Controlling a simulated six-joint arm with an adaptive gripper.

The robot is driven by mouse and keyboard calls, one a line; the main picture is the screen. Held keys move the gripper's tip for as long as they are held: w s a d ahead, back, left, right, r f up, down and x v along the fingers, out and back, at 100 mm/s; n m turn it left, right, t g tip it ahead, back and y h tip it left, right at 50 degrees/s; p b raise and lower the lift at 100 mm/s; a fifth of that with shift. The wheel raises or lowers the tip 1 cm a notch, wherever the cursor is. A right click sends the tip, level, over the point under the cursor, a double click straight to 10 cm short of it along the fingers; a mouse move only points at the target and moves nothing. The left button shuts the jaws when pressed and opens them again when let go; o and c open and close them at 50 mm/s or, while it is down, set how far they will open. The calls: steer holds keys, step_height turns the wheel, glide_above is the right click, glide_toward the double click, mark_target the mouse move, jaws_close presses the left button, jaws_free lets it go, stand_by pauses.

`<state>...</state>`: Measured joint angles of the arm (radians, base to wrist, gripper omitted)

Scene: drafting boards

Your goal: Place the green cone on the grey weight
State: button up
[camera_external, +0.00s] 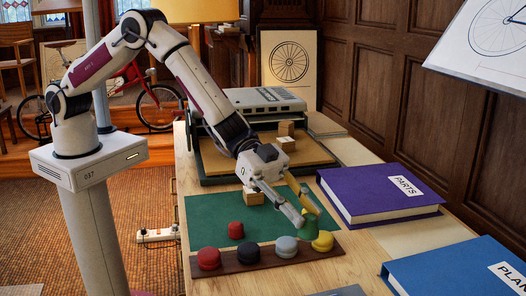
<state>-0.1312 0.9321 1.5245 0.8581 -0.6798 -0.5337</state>
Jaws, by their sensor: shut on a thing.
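The green cone (308,229) is between the fingertips of my gripper (306,217), which is shut on it. The cone is near the right end of the dark wooden strip, behind the gap between the grey and yellow weights. I cannot tell whether its base touches the mat. The grey weight (287,247) sits on the strip with a clear top, to the left of and nearer the camera than the cone. My gripper reaches down from the upper left, and its fingers hide the cone's upper part.
The strip (268,259) also bears a red weight (209,259), a black weight (248,253) and a yellow weight (323,241). A red piece (236,230) stands on the green mat (210,212). A purple book (375,195) lies to the right, and wooden blocks (286,142) are behind.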

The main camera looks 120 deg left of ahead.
steer(key=s+r, duration=0.1)
steer(key=r, duration=0.1)
steer(key=n+t+y, duration=0.1)
steer(key=n+y, duration=0.4)
steer(key=y, duration=0.1)
glide_above(278, 239)
steer(key=shift+a+f, duration=0.1)
steer(key=shift+f, duration=0.1)
stand_by(0.3)
steer(key=shift+f, duration=3.1)
steer(key=shift+f, duration=1.9)
steer(key=shift+f, duration=0.1)
